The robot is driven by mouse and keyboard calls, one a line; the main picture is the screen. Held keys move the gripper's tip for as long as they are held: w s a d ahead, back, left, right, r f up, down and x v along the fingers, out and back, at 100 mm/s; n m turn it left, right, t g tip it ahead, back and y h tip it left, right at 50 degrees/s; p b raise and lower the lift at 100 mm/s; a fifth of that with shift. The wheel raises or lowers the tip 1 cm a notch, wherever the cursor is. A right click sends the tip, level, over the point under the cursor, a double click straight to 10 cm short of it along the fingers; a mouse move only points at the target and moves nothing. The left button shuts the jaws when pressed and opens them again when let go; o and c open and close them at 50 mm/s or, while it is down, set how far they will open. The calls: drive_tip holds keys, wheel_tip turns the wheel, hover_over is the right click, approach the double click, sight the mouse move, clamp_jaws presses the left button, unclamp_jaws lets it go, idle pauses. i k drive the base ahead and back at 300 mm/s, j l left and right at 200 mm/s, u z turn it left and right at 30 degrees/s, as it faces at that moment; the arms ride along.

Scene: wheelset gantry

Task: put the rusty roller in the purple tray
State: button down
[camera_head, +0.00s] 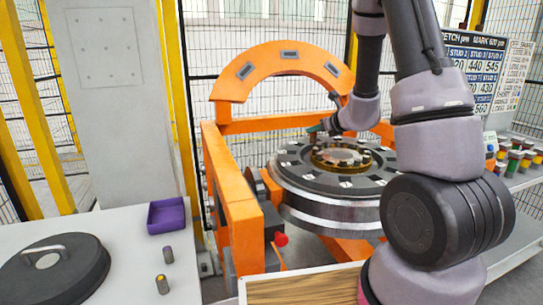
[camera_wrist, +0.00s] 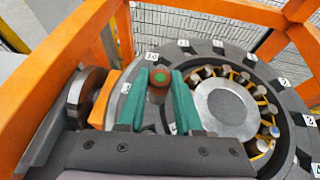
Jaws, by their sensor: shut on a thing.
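In the head view my gripper (camera_head: 317,130) is small at the left rear of the ring, partly hidden by my wrist, and the roller is not clear there. The purple tray (camera_head: 167,229) stands on the light table at left, apart from my gripper, and looks empty.
Two small grey rollers stand on the table, one (camera_head: 168,254) behind the other (camera_head: 162,285). A black round lid (camera_head: 85,267) with a handle lies at left. The orange gantry frame (camera_head: 243,220) stands between the bearing and the table. Several coloured containers (camera_head: 515,160) stand at right.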

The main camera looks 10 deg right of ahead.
sight(171, 218)
drive_tip(key=k+j+u, duration=0.1)
drive_tip(key=u, duration=0.3)
drive_tip(key=j+u, duration=0.25)
drive_tip(key=u, duration=0.15)
drive_tip(key=k+j, duration=0.1)
drive_tip(key=j, duration=0.6)
drive_tip(key=j+z, duration=0.45)
drive_tip(key=z, duration=0.25)
drive_tip(key=j+z, duration=0.25)
drive_tip(key=z, duration=0.15)
drive_tip(key=j, duration=0.4)
drive_tip(key=i+j+u, duration=0.1)
drive_tip(key=j, duration=0.3)
drive_tip(key=j+u, duration=0.25)
drive_tip(key=i+j+u, duration=0.1)
drive_tip(key=u, duration=0.15)
